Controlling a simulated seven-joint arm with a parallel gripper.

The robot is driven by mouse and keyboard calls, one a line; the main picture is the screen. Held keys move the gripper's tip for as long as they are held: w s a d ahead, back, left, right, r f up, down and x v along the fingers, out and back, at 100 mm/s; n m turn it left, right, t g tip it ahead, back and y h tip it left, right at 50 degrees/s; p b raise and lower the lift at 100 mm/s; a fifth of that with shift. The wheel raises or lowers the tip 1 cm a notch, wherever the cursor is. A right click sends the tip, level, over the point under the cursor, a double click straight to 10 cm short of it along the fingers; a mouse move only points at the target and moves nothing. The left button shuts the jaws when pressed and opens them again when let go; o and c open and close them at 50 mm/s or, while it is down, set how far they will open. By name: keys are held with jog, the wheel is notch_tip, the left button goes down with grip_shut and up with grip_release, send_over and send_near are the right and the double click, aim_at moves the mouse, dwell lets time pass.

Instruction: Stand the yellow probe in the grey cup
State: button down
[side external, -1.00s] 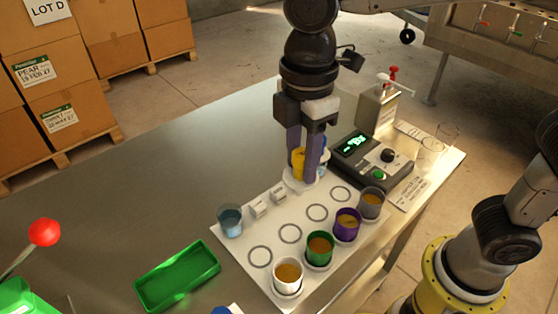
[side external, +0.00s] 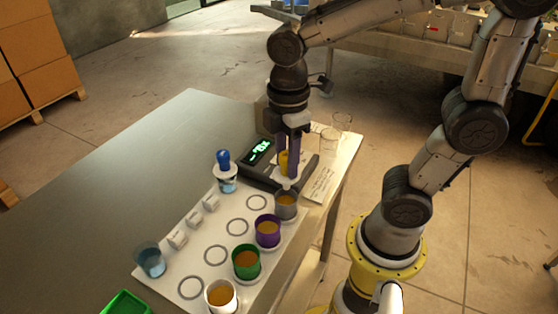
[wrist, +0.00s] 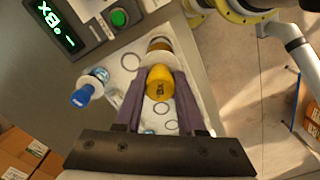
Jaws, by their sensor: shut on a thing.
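My gripper (side external: 287,172) is shut on the yellow probe (side external: 284,162) and holds it upright, with its white collar just above the grey cup (side external: 286,208). I cannot tell whether the probe's tip is inside the rim. In the wrist view the yellow probe (wrist: 160,84) sits between the fingers (wrist: 158,112), and the grey cup with brown liquid (wrist: 160,45) shows partly behind it. The grey cup stands at the far end of a row of cups on the white mat.
Purple (side external: 268,231), green (side external: 246,262) and white (side external: 221,296) cups continue the row. A blue probe (side external: 224,160) stands in a clear glass. Another glass of water (side external: 149,261) is at the left. A meter (side external: 262,150) with a lit display is close behind my gripper.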

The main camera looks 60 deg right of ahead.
jog(key=shift+f, duration=2.6)
jog(key=shift+f, duration=0.65)
jog(key=c, duration=0.8)
grip_release()
jog(key=shift+r, duration=0.1)
jog(key=shift+r, duration=5.45)
jog(key=shift+r, duration=0.1)
notch_tip(320, 180, up, 9)
send_over(286, 189)
jog(key=shift+w+d, duration=0.1)
jog(key=shift+d, duration=0.2)
